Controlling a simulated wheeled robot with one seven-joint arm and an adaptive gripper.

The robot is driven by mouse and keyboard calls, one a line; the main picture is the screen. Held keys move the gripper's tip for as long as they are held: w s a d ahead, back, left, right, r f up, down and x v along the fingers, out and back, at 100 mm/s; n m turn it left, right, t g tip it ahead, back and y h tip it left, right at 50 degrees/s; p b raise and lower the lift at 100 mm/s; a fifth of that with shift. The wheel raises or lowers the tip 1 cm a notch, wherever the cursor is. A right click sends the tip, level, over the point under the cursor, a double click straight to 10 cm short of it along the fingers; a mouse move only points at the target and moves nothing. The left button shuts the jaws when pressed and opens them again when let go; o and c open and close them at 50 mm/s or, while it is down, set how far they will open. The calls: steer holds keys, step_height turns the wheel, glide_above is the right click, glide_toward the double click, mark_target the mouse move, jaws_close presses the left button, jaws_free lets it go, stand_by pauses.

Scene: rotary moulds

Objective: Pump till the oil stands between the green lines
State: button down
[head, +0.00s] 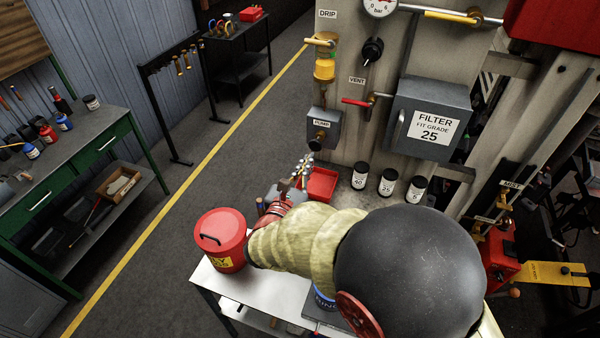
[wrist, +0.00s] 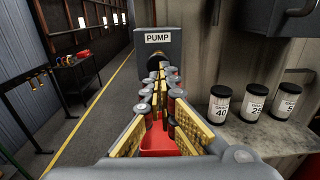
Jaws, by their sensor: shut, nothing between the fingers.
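The pump (head: 322,128) is a grey box labelled PUMP on the machine's pale wall. It also shows straight ahead in the wrist view (wrist: 148,50). A dark round knob (head: 315,145) sits at its lower front; in the wrist view my fingers partly hide it. My gripper (head: 305,163) is shut and empty just below and in front of the knob; in the wrist view its fingertips (wrist: 160,72) overlap the knob, and I cannot tell whether they touch. An amber glass (head: 324,69) is above the pump, under the DRIP label.
A red tray (head: 322,184) lies below my gripper. Black jars (head: 387,182) stand on the ledge to the right, under the grey filter box (head: 430,118). A red lever (head: 356,102) marked VENT is right of the pump. A red bin (head: 220,240) stands on the near table.

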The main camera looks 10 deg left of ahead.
mark_target(316, 146)
steer(key=shift+w+d+p, duration=0.15)
steer(key=shift+w+p, duration=0.15)
steer(key=shift+w, duration=0.8)
steer(key=shift+w+d+p, duration=0.15)
steer(key=shift+w+p, duration=0.15)
steer(key=shift+w, duration=0.75)
